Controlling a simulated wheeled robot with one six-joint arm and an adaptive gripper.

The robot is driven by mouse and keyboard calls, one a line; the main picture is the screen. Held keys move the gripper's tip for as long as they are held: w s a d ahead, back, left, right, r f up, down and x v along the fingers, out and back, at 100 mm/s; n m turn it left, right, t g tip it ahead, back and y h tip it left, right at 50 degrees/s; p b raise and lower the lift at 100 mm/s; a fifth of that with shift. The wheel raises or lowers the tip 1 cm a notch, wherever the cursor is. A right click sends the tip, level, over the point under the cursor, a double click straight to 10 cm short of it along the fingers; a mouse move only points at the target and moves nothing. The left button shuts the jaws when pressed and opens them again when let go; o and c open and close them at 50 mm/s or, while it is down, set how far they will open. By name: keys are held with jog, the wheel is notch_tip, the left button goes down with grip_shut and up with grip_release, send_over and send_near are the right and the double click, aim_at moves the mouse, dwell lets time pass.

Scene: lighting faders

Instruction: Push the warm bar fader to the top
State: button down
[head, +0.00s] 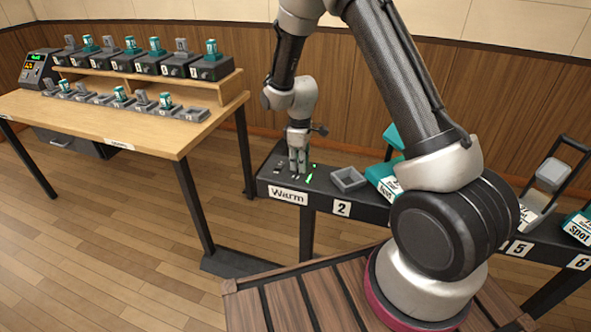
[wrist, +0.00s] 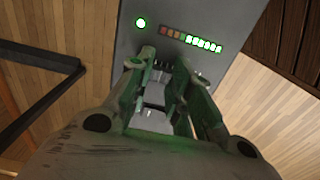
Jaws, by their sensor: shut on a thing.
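The Warm bar fader's panel (head: 288,195) is at the left end of the long dark console. My gripper (head: 298,172) reaches down to it, just behind the white Warm label, and hides the fader's knob in the head view. In the wrist view, my gripper (wrist: 163,62) has its fingers on either side of a grey fader knob (wrist: 153,93) and is shut on it. The slot and the knob's lower part are largely hidden. A level strip (wrist: 192,39) beside the fingers shows several lit green segments and dim red or orange ones. A round green lamp (wrist: 141,23) is lit.
An empty grey tray (head: 348,179) sits at slot 2, right of the gripper. Teal and grey units (head: 388,180) stand farther along the console. A wooden table (head: 150,128) at the left holds several fader units on a shelf. Open wooden floor lies between.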

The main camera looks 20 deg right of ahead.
jog(key=shift+w+d, duration=0.75)
jog(key=shift+w, duration=0.3)
jog(key=c, duration=1.3)
grip_release()
notch_tip(320, 180, up, 12)
jog(key=shift+r, duration=0.1)
